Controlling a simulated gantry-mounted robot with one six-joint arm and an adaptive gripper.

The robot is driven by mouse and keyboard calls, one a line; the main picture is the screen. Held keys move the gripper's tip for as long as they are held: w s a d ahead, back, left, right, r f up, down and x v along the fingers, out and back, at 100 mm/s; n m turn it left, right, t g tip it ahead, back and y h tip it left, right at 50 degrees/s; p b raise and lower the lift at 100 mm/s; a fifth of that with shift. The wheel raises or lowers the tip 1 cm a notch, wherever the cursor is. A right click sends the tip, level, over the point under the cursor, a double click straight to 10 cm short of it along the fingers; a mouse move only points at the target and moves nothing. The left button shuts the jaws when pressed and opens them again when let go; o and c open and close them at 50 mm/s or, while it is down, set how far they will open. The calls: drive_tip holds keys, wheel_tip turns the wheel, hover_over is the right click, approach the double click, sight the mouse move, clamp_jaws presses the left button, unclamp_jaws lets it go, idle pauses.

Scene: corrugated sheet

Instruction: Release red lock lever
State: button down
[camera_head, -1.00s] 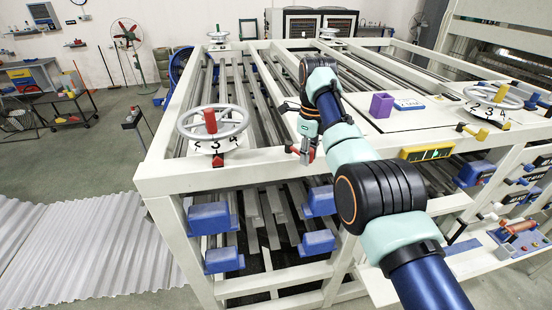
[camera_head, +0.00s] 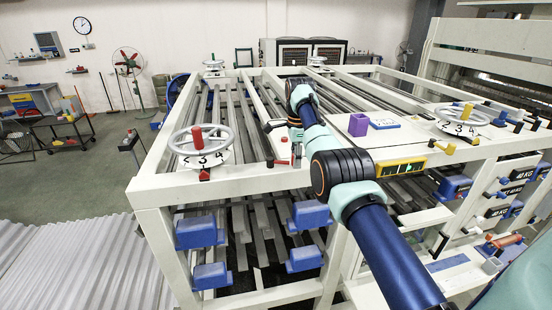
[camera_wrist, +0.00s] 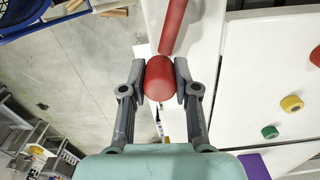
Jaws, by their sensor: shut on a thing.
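The red lock lever shows in the wrist view as a red bar with a rounded end (camera_wrist: 160,80). It runs up along a white surface. My gripper (camera_wrist: 160,82) has its two grey fingers on either side of the rounded end and is shut on it. In the head view my gripper (camera_head: 296,150) is small, at the white frame's front beam beside the flat white panel. The lever's held end is hard to make out there.
A grey handwheel (camera_head: 201,145) with a red knob and numbered dial stands left of my gripper. A purple block (camera_head: 358,125) and a yellow-framed display (camera_head: 402,168) are to the right. Blue blocks (camera_head: 311,214) hang below the front beam. Corrugated sheets (camera_head: 70,270) lie at the left.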

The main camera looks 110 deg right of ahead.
drive_tip(key=shift+s+d, duration=0.1)
idle(0.5)
drive_tip(key=c, duration=0.9)
unclamp_jaws()
drive_tip(key=shift+o, duration=0.2)
